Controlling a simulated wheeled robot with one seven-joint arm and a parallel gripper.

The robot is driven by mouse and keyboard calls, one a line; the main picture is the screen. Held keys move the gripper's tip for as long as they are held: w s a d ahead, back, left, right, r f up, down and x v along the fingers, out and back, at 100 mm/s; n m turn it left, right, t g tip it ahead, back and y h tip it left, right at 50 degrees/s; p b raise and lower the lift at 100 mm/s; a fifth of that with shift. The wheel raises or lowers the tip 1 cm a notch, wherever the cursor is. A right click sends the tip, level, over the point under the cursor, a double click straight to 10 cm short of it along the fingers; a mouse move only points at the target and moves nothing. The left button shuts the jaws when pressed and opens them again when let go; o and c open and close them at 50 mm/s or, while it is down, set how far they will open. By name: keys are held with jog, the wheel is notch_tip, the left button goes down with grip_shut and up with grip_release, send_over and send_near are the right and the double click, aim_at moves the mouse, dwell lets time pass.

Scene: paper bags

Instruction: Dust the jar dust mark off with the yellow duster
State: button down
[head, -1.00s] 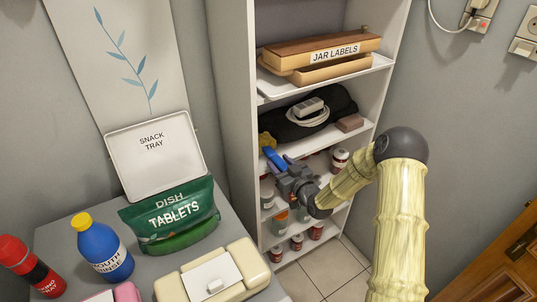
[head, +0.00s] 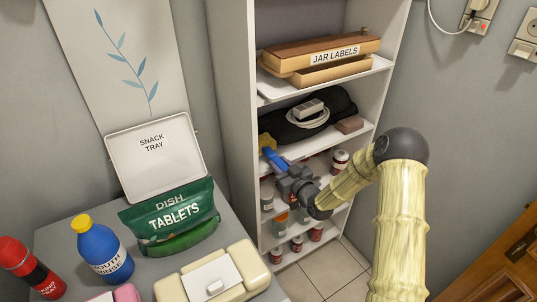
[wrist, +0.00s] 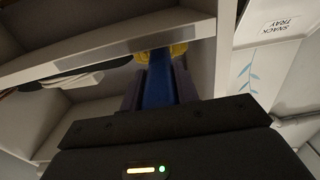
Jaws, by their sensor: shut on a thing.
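My gripper (head: 282,168) is at the left side of the shelf unit, by the shelf of jars below the black cloth. It is shut on the blue handle of the yellow duster (head: 267,142). In the wrist view the blue handle (wrist: 157,80) stands between my fingers, with the yellow head (wrist: 161,52) beyond, close to a shelf's front edge; I cannot tell if they touch. Several jars with dark lids stand on the lower shelves, such as one jar (head: 340,161) on the right. My gripper and arm hide part of them. I cannot make out a dust mark.
The white shelf unit (head: 233,120) has close shelf edges around my gripper. A box of jar labels (head: 335,54) and a black cloth (head: 340,100) with items lie above. A grey table at left holds a blue bottle (head: 103,250), a green tablets bag (head: 170,220) and a snack tray (head: 152,150).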

jog(key=shift+r, duration=0.5)
jog(key=b+v, duration=0.2)
jog(key=v, duration=1.5)
jog(key=shift+r, duration=0.45)
jog(key=s+d+f+m+t+h+b, duration=0.1)
jog(key=d+f+b, duration=0.4)
jog(key=d+f, duration=0.7)
jog(key=s+d+f+m+t+h+b, duration=0.1)
jog(key=s+d+f+m+h+b, duration=0.2)
jog(key=d+f, duration=1)
jog(key=m+h+b, duration=0.1)
jog(key=h+b, duration=0.1)
jog(key=h, duration=0.1)
jog(key=shift+d+f+t, duration=0.2)
jog(key=shift+f+t, duration=0.15)
jog(key=shift+t, duration=0.05)
